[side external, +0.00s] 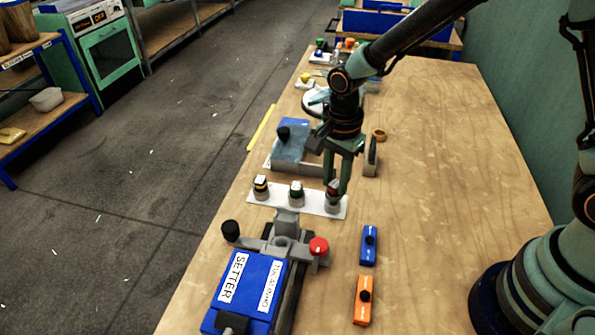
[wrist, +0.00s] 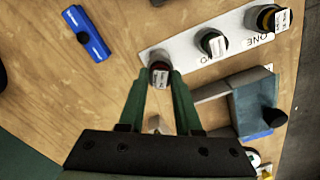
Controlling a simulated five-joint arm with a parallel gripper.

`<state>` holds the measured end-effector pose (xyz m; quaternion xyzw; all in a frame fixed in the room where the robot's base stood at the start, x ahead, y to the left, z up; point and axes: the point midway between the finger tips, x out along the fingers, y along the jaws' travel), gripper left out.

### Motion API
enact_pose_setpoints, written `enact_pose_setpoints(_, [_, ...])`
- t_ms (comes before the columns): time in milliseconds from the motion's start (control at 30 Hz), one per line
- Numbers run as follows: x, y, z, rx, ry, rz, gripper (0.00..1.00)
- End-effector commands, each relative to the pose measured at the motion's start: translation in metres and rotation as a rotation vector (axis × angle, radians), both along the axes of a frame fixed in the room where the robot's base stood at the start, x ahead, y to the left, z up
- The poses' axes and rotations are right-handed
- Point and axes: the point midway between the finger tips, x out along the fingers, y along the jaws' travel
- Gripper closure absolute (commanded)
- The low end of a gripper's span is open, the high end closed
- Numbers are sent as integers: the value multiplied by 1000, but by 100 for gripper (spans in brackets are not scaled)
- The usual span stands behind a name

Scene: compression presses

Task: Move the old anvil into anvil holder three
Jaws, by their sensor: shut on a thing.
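A white holder plate (side external: 314,202) lies on the table and also shows in the wrist view (wrist: 187,52). Its lettering reads ONE near the yellow-banded piece (wrist: 267,17); a green-banded piece (wrist: 211,42) stands in the middle. My gripper (side external: 336,184) points down at the plate's other end. Its green fingers are shut on a dark piece with a red band and white label (wrist: 160,75), taken as the old anvil. The anvil is upright at the third position. I cannot tell whether it is fully seated; the fingers hide part of it.
A blue setter machine (side external: 250,290) with a red knob (side external: 319,246) stands in front of the plate. Blue (side external: 368,245) and orange (side external: 362,299) blocks lie to its right. A blue-grey press (side external: 292,150) stands behind the plate.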

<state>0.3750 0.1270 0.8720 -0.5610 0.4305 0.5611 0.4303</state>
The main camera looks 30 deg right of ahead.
Motion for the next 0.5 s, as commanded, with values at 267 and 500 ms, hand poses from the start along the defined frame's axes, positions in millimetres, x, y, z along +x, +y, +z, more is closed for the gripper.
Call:
enact_pose_setpoints(267, [0, 0, -7, 0, -1, 0, 100])
enact_pose_setpoints(500, [0, 0, -12, 0, 0, 0, 100])
